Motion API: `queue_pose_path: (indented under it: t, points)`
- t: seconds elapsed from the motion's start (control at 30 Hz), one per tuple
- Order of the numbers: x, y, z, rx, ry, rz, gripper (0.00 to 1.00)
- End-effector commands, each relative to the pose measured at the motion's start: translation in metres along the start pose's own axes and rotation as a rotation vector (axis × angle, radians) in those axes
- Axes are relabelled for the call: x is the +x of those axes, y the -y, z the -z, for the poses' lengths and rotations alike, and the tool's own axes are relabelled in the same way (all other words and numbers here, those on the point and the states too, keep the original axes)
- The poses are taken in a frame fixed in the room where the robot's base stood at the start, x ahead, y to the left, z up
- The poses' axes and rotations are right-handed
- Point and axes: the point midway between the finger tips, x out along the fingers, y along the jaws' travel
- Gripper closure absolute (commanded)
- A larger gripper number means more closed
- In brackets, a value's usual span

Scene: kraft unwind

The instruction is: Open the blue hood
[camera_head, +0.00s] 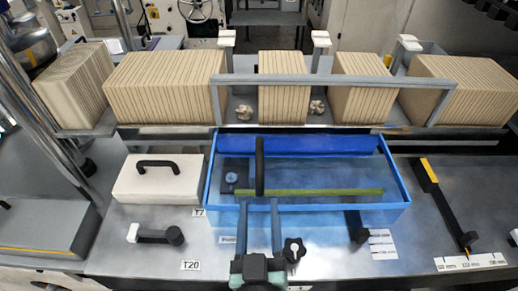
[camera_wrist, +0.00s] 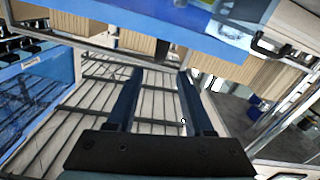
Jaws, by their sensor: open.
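The blue hood (camera_head: 398,180) is a clear blue box-like cover in the middle of the metal bench, and it looks closed. A black upright bar handle (camera_head: 260,160) stands on it, left of its middle. My gripper (camera_head: 260,204) is open and empty, with its two fingers pointing at the hood's front edge in the head view. The handle is just beyond the fingertips and in line with the gap between them. In the wrist view my gripper (camera_wrist: 158,74) has nothing between its fingers. Blue panels show there at the top and left, but I cannot tell which is the hood.
Several ribbed kraft blocks (camera_head: 165,86) stand in a row behind the hood, with a grey rail frame (camera_head: 330,80) before them. A white lidded box (camera_head: 150,185) with a black handle is left of the hood. Black levers (camera_head: 158,237) and a knob (camera_head: 294,249) are at the front.

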Motion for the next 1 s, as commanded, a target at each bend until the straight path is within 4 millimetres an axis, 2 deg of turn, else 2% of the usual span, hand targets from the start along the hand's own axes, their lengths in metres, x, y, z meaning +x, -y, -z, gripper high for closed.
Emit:
queue_pose_path:
  t: [0.17, 0.7, 1.0]
  points:
    - [0.015, 0.000, 0.001, -0.001, 0.000, 0.000, 0.48]
    - [0.106, 0.000, 0.002, 0.000, 0.001, 0.000, 0.48]
    - [0.127, 0.000, 0.000, 0.000, 0.001, 0.000, 0.48]
